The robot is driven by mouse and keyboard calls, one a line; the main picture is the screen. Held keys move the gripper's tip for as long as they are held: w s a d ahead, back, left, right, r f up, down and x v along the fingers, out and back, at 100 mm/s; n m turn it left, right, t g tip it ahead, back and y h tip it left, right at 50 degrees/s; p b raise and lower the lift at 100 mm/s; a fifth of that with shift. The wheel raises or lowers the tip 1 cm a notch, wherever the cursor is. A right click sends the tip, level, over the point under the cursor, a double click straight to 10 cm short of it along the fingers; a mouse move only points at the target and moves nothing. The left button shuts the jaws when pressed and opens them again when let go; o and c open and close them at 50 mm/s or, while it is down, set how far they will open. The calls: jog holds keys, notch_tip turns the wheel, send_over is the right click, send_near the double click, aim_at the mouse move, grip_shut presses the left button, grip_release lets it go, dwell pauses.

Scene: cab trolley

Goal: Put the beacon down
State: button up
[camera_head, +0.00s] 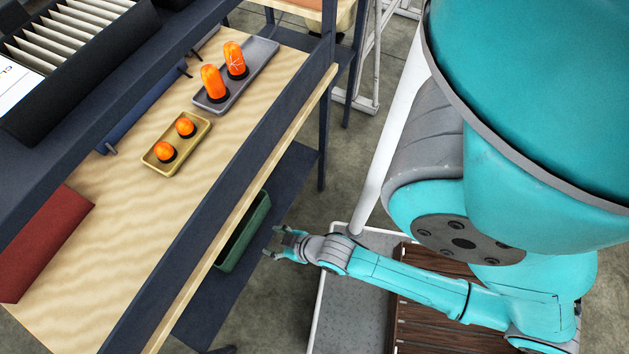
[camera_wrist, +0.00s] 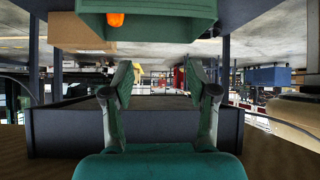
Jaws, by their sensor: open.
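Two tall orange beacons (camera_head: 212,82) (camera_head: 235,60) with dark bases stand on a grey tray on the trolley's wooden shelf. Two small round orange beacons (camera_head: 165,151) (camera_head: 185,126) sit on a yellow tray. In the wrist view an orange piece (camera_wrist: 115,19) shows at the green bin at the top; which kind of beacon it is cannot be told. My gripper (camera_head: 279,244) is beside the trolley, close to the green bin on its lower shelf. In the wrist view my gripper (camera_wrist: 160,80) has its fingers apart, with nothing between them.
The green bin (camera_head: 262,213) stands on the dark lower shelf, partly hidden by the shelf above. It also shows in the wrist view (camera_wrist: 190,27). A red object (camera_head: 45,245) lies on the wooden shelf (camera_head: 110,215). Dark rails and posts edge the trolley. Grey floor lies below.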

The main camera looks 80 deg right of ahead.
jog(key=s+a+r+t, duration=0.1)
jog(key=s+r, duration=0.3)
jog(key=r, duration=0.3)
jog(key=s+a+r+n+t+y, duration=0.1)
jog(key=s+r, duration=0.3)
jog(key=r, duration=0.4)
jog(key=s+a+r+t+y, duration=0.1)
jog(key=s+a+r+t, duration=0.2)
jog(key=r, duration=0.5)
jog(key=shift+s+a+n, duration=0.2)
jog(key=shift+s+n, duration=0.2)
jog(key=shift+s, duration=0.1)
